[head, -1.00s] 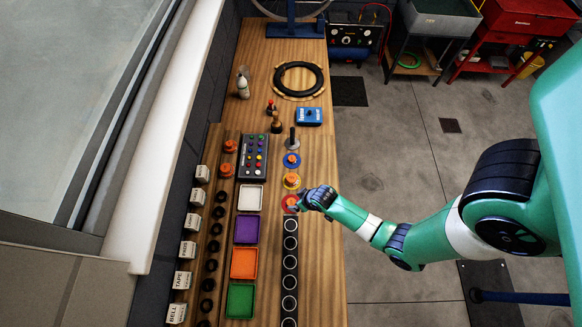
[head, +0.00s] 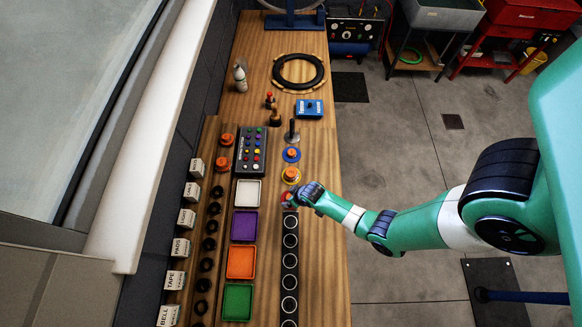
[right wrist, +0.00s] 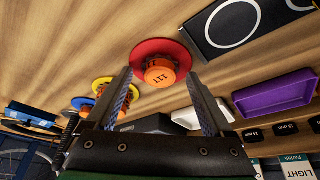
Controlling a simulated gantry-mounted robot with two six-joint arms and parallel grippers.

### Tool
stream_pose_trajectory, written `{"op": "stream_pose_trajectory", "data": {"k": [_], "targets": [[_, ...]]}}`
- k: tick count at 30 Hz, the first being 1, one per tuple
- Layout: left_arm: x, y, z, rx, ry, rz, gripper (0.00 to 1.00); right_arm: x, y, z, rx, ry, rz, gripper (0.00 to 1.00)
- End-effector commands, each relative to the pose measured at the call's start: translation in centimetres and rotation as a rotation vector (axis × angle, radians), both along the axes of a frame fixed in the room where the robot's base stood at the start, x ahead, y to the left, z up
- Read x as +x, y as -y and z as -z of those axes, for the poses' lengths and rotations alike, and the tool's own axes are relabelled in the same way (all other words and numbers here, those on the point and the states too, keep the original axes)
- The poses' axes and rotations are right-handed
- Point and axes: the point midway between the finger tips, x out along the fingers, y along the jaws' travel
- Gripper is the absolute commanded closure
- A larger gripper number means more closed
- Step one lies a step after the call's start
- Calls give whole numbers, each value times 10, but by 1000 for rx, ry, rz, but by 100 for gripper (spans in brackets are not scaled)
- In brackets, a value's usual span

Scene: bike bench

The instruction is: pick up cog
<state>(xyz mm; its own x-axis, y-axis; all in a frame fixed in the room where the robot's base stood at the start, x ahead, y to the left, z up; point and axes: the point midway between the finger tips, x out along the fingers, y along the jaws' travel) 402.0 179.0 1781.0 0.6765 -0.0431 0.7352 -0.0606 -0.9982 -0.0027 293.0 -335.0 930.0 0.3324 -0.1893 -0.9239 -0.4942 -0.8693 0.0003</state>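An orange cog marked 11T (right wrist: 160,73) sits on a red disc (right wrist: 150,52) in the right wrist view. My right gripper (right wrist: 160,78) is open, with its two fingers apart on either side of the cog as seen by this camera. Whether they touch it is not clear. In the head view my right gripper (head: 303,195) is over the red disc (head: 286,198), partly hiding it. Other orange cogs sit on a yellow disc (head: 291,175) and a blue disc (head: 291,154). My left gripper is not in view.
A black strip with white rings (head: 290,255) lies below the red disc. White, purple (head: 245,224), orange and green trays stand to its left. The bench's right edge is clear.

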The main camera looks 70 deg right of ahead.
Motion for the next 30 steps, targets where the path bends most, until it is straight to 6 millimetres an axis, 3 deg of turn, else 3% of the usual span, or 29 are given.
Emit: {"op": "stream_pose_trajectory", "data": {"k": [2, 13, 23, 26, 30], "targets": [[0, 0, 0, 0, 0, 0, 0, 0, 0, 0, 0, 0, 0, 31], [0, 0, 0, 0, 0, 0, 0, 0, 0, 0, 0, 0, 0, 97], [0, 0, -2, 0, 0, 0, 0, 0, 0, -5, -1, 2, 0, 100], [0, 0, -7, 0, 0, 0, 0, 1, 0, -14, -1, 2, 0, 100], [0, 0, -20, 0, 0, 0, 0, -4, -1, -42, 0, 1, 2, 100]]}}
